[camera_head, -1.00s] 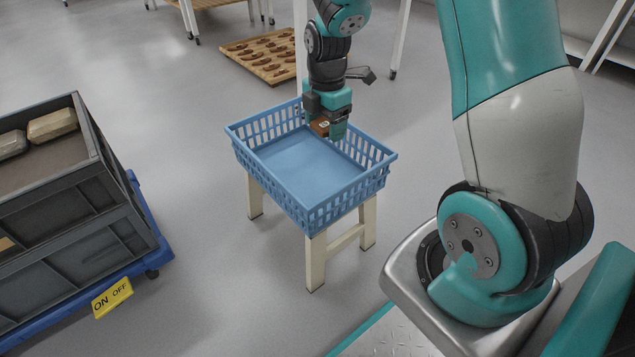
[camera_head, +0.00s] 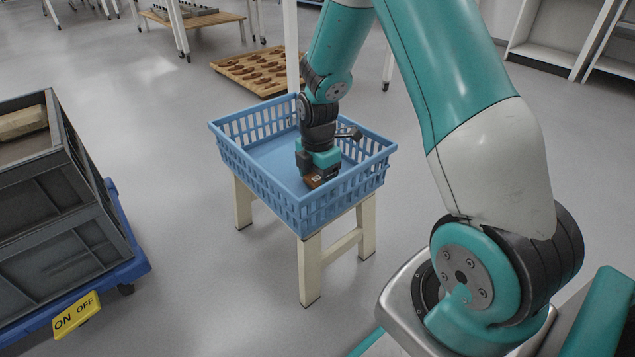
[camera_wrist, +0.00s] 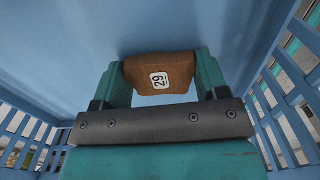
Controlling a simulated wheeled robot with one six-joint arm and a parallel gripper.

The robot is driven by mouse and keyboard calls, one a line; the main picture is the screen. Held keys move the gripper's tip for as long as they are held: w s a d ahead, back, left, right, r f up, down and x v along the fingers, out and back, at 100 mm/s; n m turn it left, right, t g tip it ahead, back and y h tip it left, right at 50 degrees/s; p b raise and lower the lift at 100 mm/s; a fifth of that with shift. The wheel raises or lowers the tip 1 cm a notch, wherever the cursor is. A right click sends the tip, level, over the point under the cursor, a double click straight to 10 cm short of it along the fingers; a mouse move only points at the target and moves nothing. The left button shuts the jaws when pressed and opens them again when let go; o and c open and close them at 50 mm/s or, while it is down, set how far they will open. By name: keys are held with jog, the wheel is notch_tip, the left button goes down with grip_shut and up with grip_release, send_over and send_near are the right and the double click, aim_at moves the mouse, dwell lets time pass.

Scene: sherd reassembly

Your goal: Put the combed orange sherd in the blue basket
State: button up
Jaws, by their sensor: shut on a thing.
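The orange-brown sherd (camera_wrist: 140,75) is between the two teal fingers of my gripper (camera_wrist: 160,82) in the wrist view, with a white "29" label facing the camera. Any combing on it cannot be made out. In the head view the sherd (camera_head: 314,181) shows small under my gripper (camera_head: 318,178). My gripper is shut on it, down inside the blue basket (camera_head: 262,190), near the right front wall. The basket floor (camera_wrist: 60,40) lies close behind the sherd; whether they touch cannot be told. The rest of the basket floor looks empty.
The basket stands on a cream stool (camera_head: 310,265). Grey crates (camera_head: 60,200) on a blue dolly (camera_head: 125,245) stand at left, with a yellow ON/OFF sign (camera_head: 76,315). A wooden board (camera_head: 255,70) with brown pieces lies on the floor behind.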

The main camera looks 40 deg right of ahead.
aim_at(317, 178)
jog(key=o, duration=0.9)
jog(key=shift+r+p, duration=0.35)
jog(key=shift+r, duration=0.15)
notch_tip(317, 178, up, 11)
jog(key=p, duration=0.8)
jog(key=s+a+r+m+y, duration=0.2)
jog(key=s+a+r+m, duration=0.2)
jog(key=a+r, duration=0.6)
jog(key=s+a+r+m, duration=0.2)
jog(key=s+a, duration=0.2)
jog(key=s, duration=0.2)
jog(key=s+a+r+m+y, duration=0.1)
jog(key=s+a+r+m, duration=0.2)
jog(key=s+a, duration=0.1)
jog(key=s+a+r+m+y, duration=0.1)
jog(key=s+a+r+m, duration=0.1)
jog(key=s, duration=0.5)
jog(key=shift+s+a+r, duration=0.2)
jog(key=shift+a+r, duration=0.1)
jog(key=shift+a, duration=0.35)
jog(key=shift+s+a+r, duration=0.15)
jog(key=shift+a+r, duration=0.15)
jog(key=shift+a, duration=0.3)
